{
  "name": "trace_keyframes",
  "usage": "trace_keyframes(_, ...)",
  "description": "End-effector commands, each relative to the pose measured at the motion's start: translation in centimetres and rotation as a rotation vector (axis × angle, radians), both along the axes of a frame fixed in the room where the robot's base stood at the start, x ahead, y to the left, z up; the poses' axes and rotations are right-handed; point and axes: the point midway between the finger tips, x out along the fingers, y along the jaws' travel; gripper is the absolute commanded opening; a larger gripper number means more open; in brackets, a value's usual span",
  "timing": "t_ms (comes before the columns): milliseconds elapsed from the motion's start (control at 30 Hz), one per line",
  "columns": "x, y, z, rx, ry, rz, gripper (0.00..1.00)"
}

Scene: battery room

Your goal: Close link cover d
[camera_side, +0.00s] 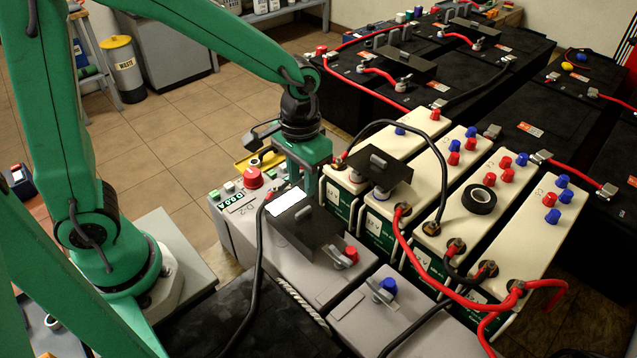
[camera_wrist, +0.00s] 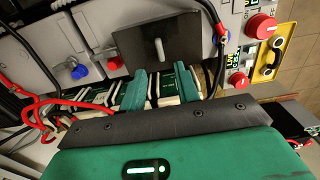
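A dark cover plate with a grey handle (camera_side: 311,232) lies over the top of the grey battery, near the D-2 marking; it also shows in the wrist view (camera_wrist: 180,38). A second dark cover (camera_side: 384,166) with a grey handle sits, looking tilted, over the cream batteries. I cannot read which cover is d. My gripper (camera_side: 302,182) points down behind the grey battery's cover, beside the cream batteries. In the wrist view my gripper (camera_wrist: 163,88) shows two green fingers apart with nothing held between them, just below the cover plate's edge. Their tips' contact is unclear.
A red knob (camera_side: 252,177) stands on the grey battery's left end. Black and red cables arch over the cream batteries (camera_side: 508,215). A roll of black tape (camera_side: 479,199) lies on top.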

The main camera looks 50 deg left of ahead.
Motion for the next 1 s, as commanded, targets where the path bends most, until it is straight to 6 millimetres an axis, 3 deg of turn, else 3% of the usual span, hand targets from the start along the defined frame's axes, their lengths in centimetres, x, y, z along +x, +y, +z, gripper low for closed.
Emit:
trace_keyframes(267,0.0,0.0,-1.0,0.0,0.002,0.0,0.32)
trace_keyframes(700,-0.1,0.0,-5.8,0.001,0.003,0.0,0.32)
trace_keyframes(1000,0.0,0.0,-7.6,0.0,0.001,0.0,0.32)
